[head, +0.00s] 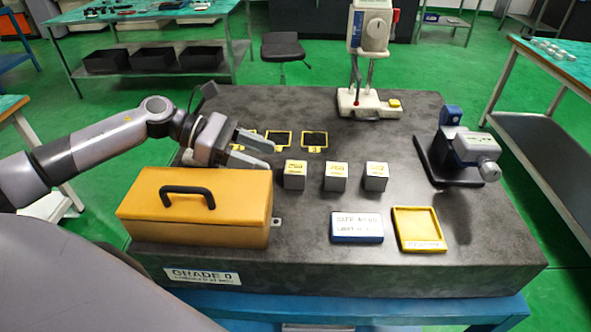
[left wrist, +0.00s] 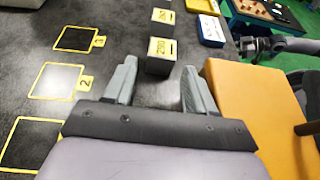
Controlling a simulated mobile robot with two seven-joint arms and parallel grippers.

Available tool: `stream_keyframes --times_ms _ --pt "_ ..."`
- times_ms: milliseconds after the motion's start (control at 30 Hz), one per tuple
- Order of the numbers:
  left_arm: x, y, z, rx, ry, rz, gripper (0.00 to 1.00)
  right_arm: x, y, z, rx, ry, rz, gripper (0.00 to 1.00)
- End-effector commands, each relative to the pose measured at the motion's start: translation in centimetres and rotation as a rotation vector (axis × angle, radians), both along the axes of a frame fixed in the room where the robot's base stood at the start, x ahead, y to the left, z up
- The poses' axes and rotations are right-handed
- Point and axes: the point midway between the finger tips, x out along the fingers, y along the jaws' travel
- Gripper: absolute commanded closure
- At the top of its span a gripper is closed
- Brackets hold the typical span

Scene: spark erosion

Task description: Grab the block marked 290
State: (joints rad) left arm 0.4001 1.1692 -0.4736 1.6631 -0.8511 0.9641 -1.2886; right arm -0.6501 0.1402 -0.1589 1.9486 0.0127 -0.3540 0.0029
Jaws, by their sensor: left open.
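The block marked 290 (left wrist: 161,56) is a grey cube with a yellow label on top. In the head view this block (head: 294,175) is the leftmost of three in a row. My left gripper (head: 266,156) is open, just left of and behind it. In the left wrist view the block lies just beyond the tips of my open left gripper (left wrist: 158,72), roughly in line with the gap between them. The fingers appear apart from it. A grey arm with a dark end (left wrist: 285,44) at the right looks like my right arm; its jaws are unclear.
Two similar blocks, middle (head: 336,177) and right (head: 376,176), stand to the right. A yellow toolbox (head: 195,205) stands close in front of my left gripper. Yellow-framed numbered squares (head: 314,140) lie behind. A blue-edged sign (head: 357,227) and yellow tray (head: 418,228) lie in front.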

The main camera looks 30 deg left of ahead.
Motion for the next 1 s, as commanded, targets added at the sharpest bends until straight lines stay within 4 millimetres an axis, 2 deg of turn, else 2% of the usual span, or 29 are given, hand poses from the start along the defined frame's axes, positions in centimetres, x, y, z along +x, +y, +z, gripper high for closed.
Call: stream_keyframes --times_ms 200,300,633,667,800,1000 --pt "0.8 -2.9 -0.2 -0.004 0.000 -0.002 0.45 0.0 0.0 2.2 0.000 0.000 0.000 0.57" --pt "1.3 -3.8 -0.9 -0.003 0.000 -0.001 0.45 0.0 0.0 2.4 0.000 -0.001 0.000 0.57" --pt "1.5 -4.4 -1.5 -0.001 0.000 0.000 0.45 0.0 0.0 2.5 0.000 -0.001 0.000 0.57" --pt "1.5 -4.4 -1.5 -0.001 0.000 0.000 0.48 0.0 0.0 2.4 0.000 -0.001 0.000 0.57" --pt "1.5 -4.4 -1.5 -0.001 0.000 0.000 0.94 0.0 0.0 2.4 0.001 -0.001 0.001 0.57" --pt "1.5 -4.4 -1.4 -0.002 -0.001 0.000 0.94 0.0 0.0 2.4 0.001 -0.001 0.001 0.57"
